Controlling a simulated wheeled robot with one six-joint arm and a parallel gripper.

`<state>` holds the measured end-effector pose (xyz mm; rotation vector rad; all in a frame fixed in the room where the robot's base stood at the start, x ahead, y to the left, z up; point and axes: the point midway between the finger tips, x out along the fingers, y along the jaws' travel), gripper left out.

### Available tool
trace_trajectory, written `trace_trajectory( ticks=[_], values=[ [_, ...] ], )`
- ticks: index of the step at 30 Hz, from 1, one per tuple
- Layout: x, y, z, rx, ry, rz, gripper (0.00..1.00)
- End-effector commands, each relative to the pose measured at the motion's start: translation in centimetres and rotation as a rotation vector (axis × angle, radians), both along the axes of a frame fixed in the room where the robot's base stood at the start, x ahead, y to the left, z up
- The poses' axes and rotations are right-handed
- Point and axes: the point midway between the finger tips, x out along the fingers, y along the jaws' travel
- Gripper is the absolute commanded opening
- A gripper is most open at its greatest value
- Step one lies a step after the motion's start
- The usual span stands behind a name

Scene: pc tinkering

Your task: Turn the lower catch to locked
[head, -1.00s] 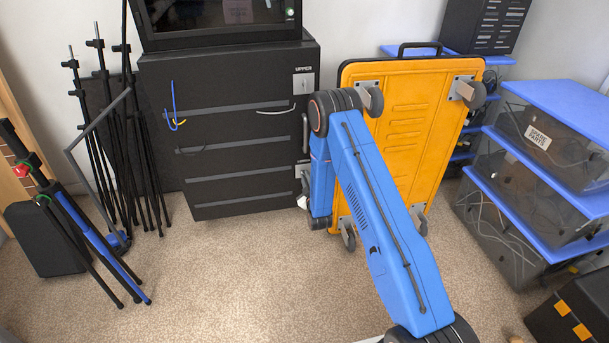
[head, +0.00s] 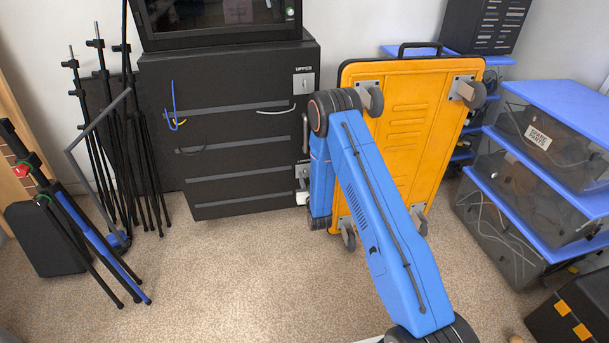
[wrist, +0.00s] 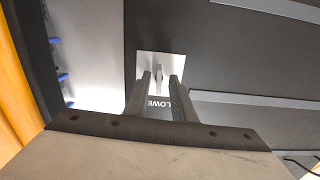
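The lower catch (wrist: 159,74) is a small grey tab on a pale square plate (wrist: 148,58), with part of a "LOWER" label beneath it in the wrist view. The tab looks upright in that picture. My gripper (wrist: 160,77) is open, its two dark fingertips on either side of the tab, with a gap showing on each side. I cannot tell how deep the tab sits between them. In the head view the lower plate (head: 302,170) shows on the right of the black cabinet's front, and my wrist partly hides the area below it.
The black cabinet (head: 240,147) also has an upper catch plate (head: 303,84) and a vertical handle (head: 305,132). An orange wheeled trolley (head: 400,110) stands upright just right, behind my arm. Tripods and stands (head: 110,130) are left. The carpet (head: 230,270) in front is clear.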

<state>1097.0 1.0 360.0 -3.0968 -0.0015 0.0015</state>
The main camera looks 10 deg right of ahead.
Motion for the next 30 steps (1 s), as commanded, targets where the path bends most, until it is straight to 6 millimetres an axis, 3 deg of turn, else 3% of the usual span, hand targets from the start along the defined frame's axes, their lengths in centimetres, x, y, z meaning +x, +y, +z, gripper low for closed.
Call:
trace_trajectory(
  ticks=[8, 24, 30],
  values=[
    [-0.3, -0.1, 0.0, -0.002, 0.0, -0.001, 0.23],
    [-5.3, 0.0, 0.0, -0.004, 0.0, -0.001, 0.23],
    [-6.0, -0.1, 0.0, -0.004, 0.0, -0.001, 0.23]
  ],
)
